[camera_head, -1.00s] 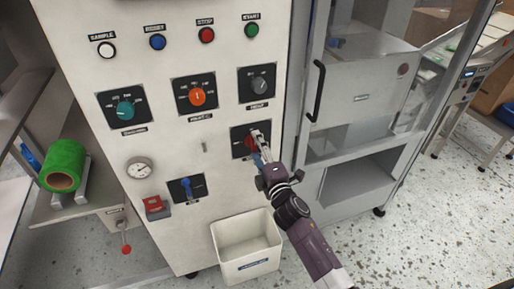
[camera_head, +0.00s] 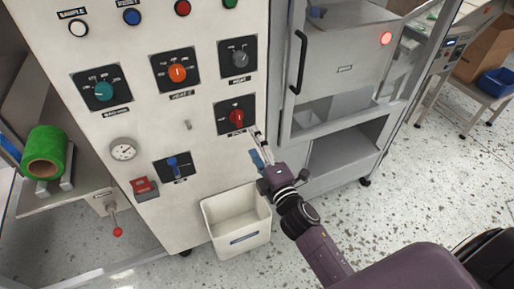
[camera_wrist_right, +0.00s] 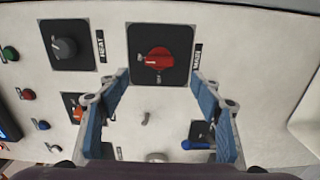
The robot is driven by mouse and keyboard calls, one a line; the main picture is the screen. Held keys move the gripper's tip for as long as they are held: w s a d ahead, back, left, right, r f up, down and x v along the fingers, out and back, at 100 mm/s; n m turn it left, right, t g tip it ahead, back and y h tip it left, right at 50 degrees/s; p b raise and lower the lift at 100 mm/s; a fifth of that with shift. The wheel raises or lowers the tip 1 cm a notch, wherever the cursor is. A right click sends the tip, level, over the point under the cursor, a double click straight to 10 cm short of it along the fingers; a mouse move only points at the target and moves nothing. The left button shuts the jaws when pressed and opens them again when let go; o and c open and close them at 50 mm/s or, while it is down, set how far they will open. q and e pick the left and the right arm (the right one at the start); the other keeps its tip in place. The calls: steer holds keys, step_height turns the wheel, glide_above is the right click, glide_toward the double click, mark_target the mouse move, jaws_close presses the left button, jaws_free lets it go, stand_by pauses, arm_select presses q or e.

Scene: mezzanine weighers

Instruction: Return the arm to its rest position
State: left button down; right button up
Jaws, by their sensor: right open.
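My right gripper (camera_head: 259,146) is open and empty, a little in front of the white control panel (camera_head: 140,140). It is just below and right of the red rotary knob (camera_head: 237,118) on its black plate. In the right wrist view the two blue-padded fingers (camera_wrist_right: 157,85) stand wide apart, with the red knob (camera_wrist_right: 158,60) beyond their tips and nothing between them. My left gripper is not in view.
A white bin (camera_head: 236,222) stands on the floor below my right gripper. A grey cabinet with a black handle (camera_head: 298,62) stands right of the panel. A green roll (camera_head: 45,152) sits on a shelf at left.

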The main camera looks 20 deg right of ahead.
steer(key=shift+s, duration=0.75)
